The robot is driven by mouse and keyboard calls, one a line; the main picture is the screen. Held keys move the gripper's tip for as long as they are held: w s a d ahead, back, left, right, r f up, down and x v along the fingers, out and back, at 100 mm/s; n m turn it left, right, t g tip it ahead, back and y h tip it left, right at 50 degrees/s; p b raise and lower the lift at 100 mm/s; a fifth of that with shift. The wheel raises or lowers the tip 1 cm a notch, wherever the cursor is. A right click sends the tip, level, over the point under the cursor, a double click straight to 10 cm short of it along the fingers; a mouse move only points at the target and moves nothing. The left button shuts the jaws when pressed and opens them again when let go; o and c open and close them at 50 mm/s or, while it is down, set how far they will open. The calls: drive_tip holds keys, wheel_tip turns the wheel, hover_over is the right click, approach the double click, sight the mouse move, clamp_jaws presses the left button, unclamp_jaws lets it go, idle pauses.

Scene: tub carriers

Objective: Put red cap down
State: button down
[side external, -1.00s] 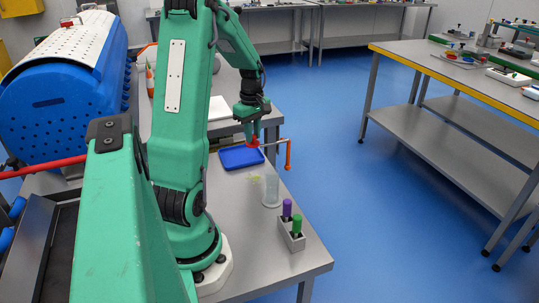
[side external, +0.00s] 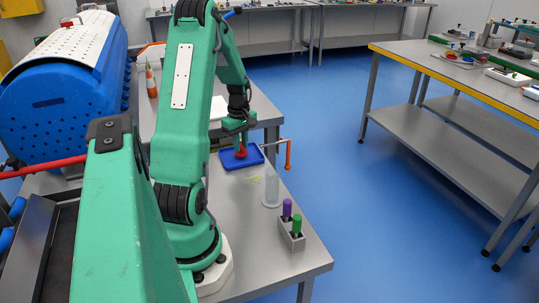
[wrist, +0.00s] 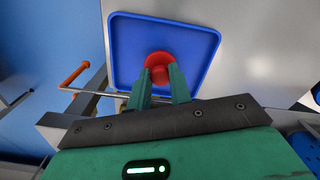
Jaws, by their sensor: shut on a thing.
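The red cap (side external: 241,152) is between the fingers of my gripper (side external: 240,145), over the blue tray (side external: 228,165). In the wrist view the red cap (wrist: 159,66) shows a wide round flange and a narrower stem, with the fingers of my gripper (wrist: 160,88) closed on either side of the stem. The blue tray (wrist: 125,60) lies behind it, and the cap appears within the tray's rim. I cannot tell whether the cap touches the tray floor.
A clear cylinder (side external: 271,188) stands near the tray. A grey holder (side external: 292,238) with a purple-topped and a green-topped item stands near the table's front edge. An orange-handled bar (side external: 288,153) sticks out at the table's right side. Bare table lies between cylinder and arm base.

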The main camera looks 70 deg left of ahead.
drive_tip(key=shift+f, duration=0.6)
drive_tip(key=c, duration=1.3)
unclamp_jaws()
drive_tip(key=shift+f, duration=0.1)
wheel_tip(320, 180, up, 12)
drive_tip(key=shift+r, duration=0.15)
